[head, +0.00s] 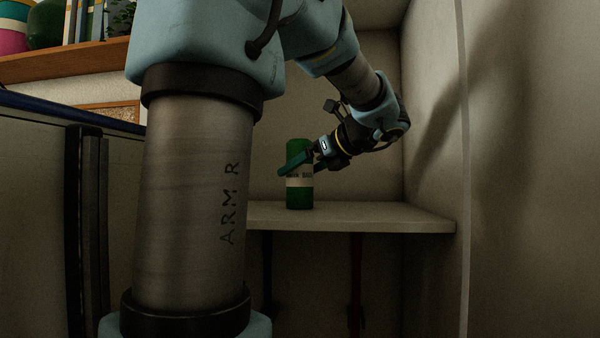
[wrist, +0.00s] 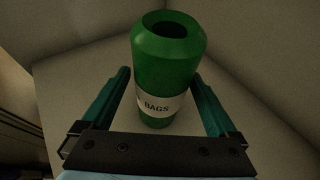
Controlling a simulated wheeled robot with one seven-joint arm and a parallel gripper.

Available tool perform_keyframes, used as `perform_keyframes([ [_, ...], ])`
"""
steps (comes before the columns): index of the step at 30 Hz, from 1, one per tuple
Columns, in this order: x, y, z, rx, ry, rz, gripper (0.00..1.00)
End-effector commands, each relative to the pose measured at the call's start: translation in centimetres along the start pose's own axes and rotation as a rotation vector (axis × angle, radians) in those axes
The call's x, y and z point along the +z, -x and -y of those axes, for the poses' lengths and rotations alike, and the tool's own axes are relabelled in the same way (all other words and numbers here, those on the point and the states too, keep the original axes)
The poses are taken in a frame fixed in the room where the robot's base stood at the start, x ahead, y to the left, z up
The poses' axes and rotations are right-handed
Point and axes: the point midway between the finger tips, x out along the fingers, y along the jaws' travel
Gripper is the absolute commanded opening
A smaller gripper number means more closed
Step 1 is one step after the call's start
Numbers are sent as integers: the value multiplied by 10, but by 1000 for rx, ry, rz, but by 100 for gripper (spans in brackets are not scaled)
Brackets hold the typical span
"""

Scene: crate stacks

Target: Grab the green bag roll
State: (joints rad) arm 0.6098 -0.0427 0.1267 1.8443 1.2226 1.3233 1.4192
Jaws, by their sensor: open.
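The green bag roll (head: 299,196) stands upright on a pale shelf (head: 370,220) in the head view. It has a white band; in the wrist view the roll (wrist: 166,60) shows the word "BAGS" on that band and a dark hole in its top. My gripper (head: 291,170) reaches in from the right at the roll's upper half. In the wrist view my gripper (wrist: 161,82) is open, with one teal finger on each side of the roll. A gap shows between the roll and the left finger; the right finger is close to it, and I cannot tell if they touch.
The shelf is enclosed by a back wall and a right side wall (head: 432,120). Free shelf surface lies to the right of the roll. A wooden shelf (head: 65,66) with books and round items is at the upper left. My arm hides part of the left side.

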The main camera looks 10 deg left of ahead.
Motion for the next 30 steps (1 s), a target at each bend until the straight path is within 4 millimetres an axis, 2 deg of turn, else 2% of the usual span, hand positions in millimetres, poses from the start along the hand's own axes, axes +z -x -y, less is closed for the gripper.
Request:
perform_keyframes([
  [6, 1, -29, -2, 2, 0, 0, 94],
  [15, -1, -36, -2, 0, 0, 0, 94],
  [30, -1, -35, -2, 0, 1, 0, 39],
])
